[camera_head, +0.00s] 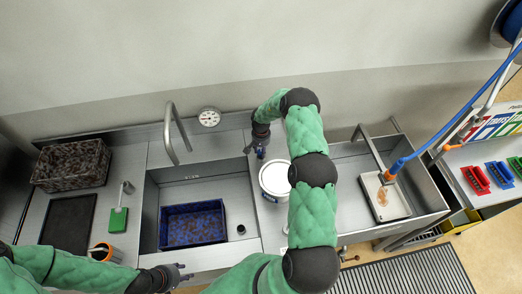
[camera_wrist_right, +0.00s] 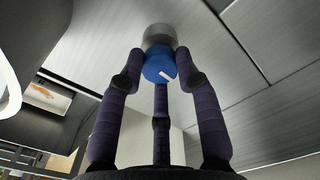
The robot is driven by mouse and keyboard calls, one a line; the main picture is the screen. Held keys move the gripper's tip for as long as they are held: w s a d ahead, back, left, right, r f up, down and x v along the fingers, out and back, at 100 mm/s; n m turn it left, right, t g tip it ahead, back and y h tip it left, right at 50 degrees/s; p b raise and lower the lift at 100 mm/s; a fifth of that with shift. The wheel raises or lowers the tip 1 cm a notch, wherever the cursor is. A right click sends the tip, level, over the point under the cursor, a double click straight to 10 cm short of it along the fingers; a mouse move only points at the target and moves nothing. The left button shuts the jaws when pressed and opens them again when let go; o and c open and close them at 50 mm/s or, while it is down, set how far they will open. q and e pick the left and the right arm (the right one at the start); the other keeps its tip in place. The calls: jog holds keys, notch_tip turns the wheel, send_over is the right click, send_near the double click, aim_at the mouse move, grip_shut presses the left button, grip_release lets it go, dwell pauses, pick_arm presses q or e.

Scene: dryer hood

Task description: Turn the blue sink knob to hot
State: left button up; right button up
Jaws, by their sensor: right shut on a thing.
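The blue sink knob (camera_wrist_right: 156,67) shows in the right wrist view, with a white mark on its face slanting to the lower right. It sits on a round grey mount (camera_wrist_right: 159,36) on a metal panel. My right gripper (camera_wrist_right: 160,76) is shut on the knob, its purple fingers around the rim.
The sink (camera_head: 222,175) holds a blue bin (camera_head: 193,223). A bent faucet (camera_head: 175,130) and a round dial gauge (camera_head: 209,117) stand behind it. A white bucket (camera_head: 273,181) is right of the sink, close to my right arm.

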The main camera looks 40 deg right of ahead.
jog(key=shift+n, duration=0.4)
jog(key=o, duration=1.2)
jog(key=shift+d, duration=0.1)
jog(key=shift+c, duration=0.2)
notch_tip(320, 180, up, 12)
jog(key=shift+f, duration=0.15)
